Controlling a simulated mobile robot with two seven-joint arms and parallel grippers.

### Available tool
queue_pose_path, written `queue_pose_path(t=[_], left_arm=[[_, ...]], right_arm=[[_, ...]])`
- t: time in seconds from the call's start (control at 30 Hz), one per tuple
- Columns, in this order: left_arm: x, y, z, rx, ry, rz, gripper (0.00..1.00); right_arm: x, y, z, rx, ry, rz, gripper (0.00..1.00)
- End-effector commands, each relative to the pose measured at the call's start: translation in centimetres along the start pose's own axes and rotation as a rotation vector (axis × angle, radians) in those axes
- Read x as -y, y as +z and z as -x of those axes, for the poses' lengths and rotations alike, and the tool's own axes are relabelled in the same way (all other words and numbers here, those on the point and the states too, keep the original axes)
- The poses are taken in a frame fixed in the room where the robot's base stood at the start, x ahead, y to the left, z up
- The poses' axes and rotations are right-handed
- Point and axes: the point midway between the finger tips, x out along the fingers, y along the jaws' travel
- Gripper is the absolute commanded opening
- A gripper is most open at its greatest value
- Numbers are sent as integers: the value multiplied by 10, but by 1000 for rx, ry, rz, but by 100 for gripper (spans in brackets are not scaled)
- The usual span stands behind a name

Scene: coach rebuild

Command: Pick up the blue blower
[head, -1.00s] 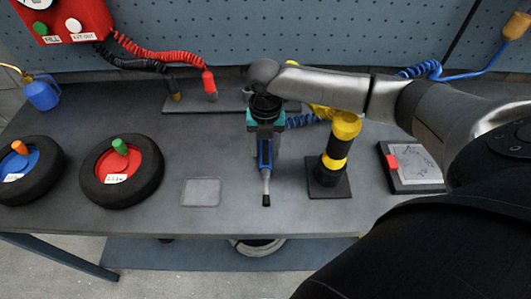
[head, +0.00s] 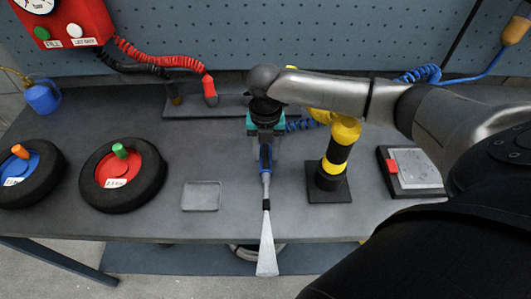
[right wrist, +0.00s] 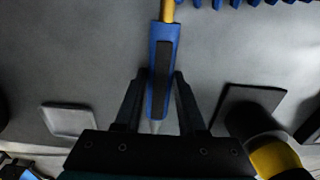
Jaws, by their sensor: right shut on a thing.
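The blue blower (head: 266,158) hangs below my right gripper (head: 265,140) in the head view, over the middle of the bench, its grey nozzle pointing to the front edge. A pale flared shape (head: 266,255) extends from the black nozzle tip past that edge. In the right wrist view, the blower (right wrist: 163,60) lies between the two dark fingers of my right gripper (right wrist: 158,95), which is shut on it. A yellow fitting (right wrist: 167,10) joins its far end. The wrist hides part of the blower in the head view. My left gripper is not in view.
A black-and-yellow post (head: 335,160) on a dark base stands close right of the blower. A shallow grey tray (head: 201,196) lies left. Two tyres, one with a red hub (head: 130,172), are farther left. A framed panel (head: 415,168) lies right. Blue coiled hose (head: 300,125) runs behind.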

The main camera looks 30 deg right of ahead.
Motion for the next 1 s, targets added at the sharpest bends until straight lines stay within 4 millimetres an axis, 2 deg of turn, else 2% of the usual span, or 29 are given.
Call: queue_pose_path(t=[0.17,0.27,0.7,0.83,1.0], left_arm=[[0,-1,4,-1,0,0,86],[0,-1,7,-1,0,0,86],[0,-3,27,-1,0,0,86],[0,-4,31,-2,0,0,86],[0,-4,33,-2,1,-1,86]], right_arm=[[-1,1,16,3,5,-1,0],[-1,2,33,5,4,0,0],[-1,1,154,5,5,0,0],[-1,1,179,4,5,0,0],[-1,1,196,1,3,-1,0]])
